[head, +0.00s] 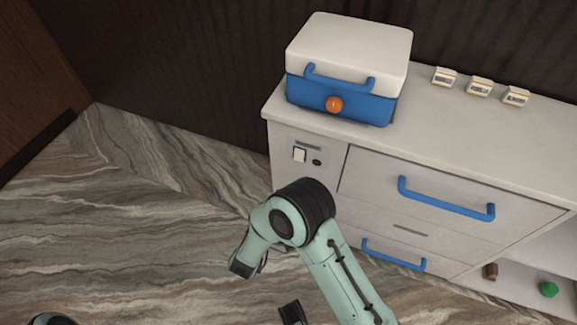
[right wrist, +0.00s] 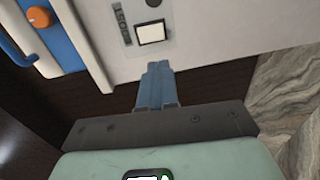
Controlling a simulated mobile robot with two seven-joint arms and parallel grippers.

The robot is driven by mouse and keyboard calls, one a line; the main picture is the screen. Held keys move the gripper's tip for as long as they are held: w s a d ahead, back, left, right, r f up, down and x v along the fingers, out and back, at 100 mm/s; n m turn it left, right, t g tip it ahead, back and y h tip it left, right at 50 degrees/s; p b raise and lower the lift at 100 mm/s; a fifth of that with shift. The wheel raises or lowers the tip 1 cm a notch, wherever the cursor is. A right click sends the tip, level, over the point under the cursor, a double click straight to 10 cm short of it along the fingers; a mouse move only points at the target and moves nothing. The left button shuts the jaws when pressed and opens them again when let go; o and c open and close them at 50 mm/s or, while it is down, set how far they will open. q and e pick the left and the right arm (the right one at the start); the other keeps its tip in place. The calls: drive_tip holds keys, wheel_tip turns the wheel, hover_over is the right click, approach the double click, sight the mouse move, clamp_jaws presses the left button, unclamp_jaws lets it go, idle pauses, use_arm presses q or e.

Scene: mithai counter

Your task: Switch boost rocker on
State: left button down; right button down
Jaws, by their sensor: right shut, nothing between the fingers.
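The boost rocker is probably the white square switch (head: 299,154) on the cabinet's upper left front panel, beside a small dark round knob (head: 316,162). In the right wrist view the rocker (right wrist: 151,33) has a dark frame and a label strip beside it. My right gripper (right wrist: 155,66) is shut and empty, its blue-grey fingertips just below the rocker in that picture, seemingly apart from it. In the head view my right arm rises in front of the cabinet, but the fingertips cannot be made out.
A white-lidded blue box (head: 340,100) with an orange knob stands on the counter (head: 430,130), left of several small cards (head: 480,87). Drawers with blue handles (head: 445,200) lie right of the panel. The marbled floor (head: 130,220) is open on the left.

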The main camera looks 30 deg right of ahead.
sight(298, 160)
drive_tip(key=shift+d, duration=0.1)
